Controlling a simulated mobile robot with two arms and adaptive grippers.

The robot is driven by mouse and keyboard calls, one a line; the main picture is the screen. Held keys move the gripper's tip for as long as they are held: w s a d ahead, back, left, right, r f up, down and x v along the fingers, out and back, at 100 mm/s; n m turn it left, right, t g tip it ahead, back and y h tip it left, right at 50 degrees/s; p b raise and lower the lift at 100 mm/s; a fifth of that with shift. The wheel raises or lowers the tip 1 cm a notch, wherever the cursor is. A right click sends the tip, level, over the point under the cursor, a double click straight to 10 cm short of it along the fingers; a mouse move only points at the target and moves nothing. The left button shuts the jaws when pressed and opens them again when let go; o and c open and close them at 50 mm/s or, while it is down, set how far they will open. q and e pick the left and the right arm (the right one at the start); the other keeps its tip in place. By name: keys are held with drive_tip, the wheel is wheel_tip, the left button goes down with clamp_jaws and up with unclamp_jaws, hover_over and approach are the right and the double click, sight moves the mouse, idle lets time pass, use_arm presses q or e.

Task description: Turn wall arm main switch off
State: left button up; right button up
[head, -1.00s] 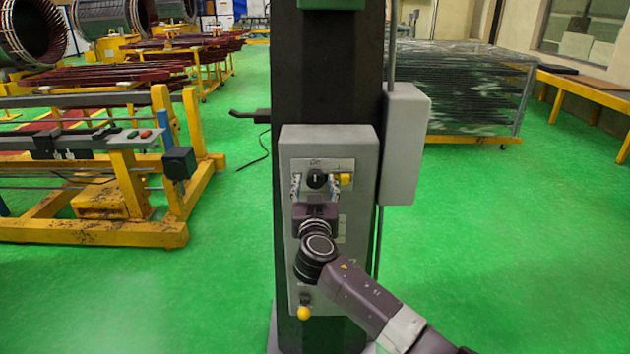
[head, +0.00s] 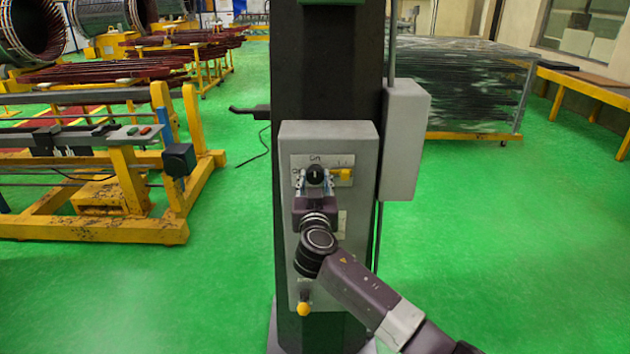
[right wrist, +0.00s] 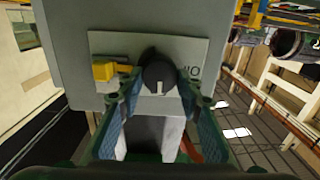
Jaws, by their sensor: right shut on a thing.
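The main switch (head: 316,175) is a black rotary knob with a pale mark, on a light label plate on the front of a grey box (head: 358,148). "On" is printed above the knob in the head view. My right gripper (head: 315,184) is shut on the knob from below and in front. In the right wrist view the knob (right wrist: 159,76) sits between the two fingertips (right wrist: 158,90), with its pale mark facing the camera. A yellow piece (head: 341,174) is beside the knob on the plate. My left gripper is not in view.
The grey box is on a dark column (head: 327,70), with a second grey box (head: 406,140) on its right side. A yellow knob (head: 303,309) is low on the front box. Yellow frames (head: 150,200) stand left; green floor is clear between.

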drive_tip(key=shift+f+n+b, duration=0.3)
drive_tip(key=shift+n+b, duration=0.7)
drive_tip(key=shift+b, duration=0.75)
drive_tip(key=shift+a+n+b, duration=0.1)
drive_tip(key=shift+n+b, duration=0.25)
drive_tip(key=shift+n, duration=0.05)
drive_tip(key=shift+r+n, duration=0.2)
drive_tip(key=shift+n, duration=0.7)
drive_tip(key=n, duration=0.3)
drive_tip(key=shift+r+n, duration=0.1)
drive_tip(key=shift+n, duration=0.3)
drive_tip(key=n, duration=0.2)
drive_tip(key=shift+n, duration=0.3)
drive_tip(key=n+p, duration=0.1)
drive_tip(key=n, duration=0.3)
drive_tip(key=shift+a+p, duration=0.1)
drive_tip(key=shift+p, duration=0.25)
drive_tip(key=shift+f+n+p, duration=0.2)
drive_tip(key=shift+n+p, duration=0.2)
drive_tip(key=shift+n, duration=0.9)
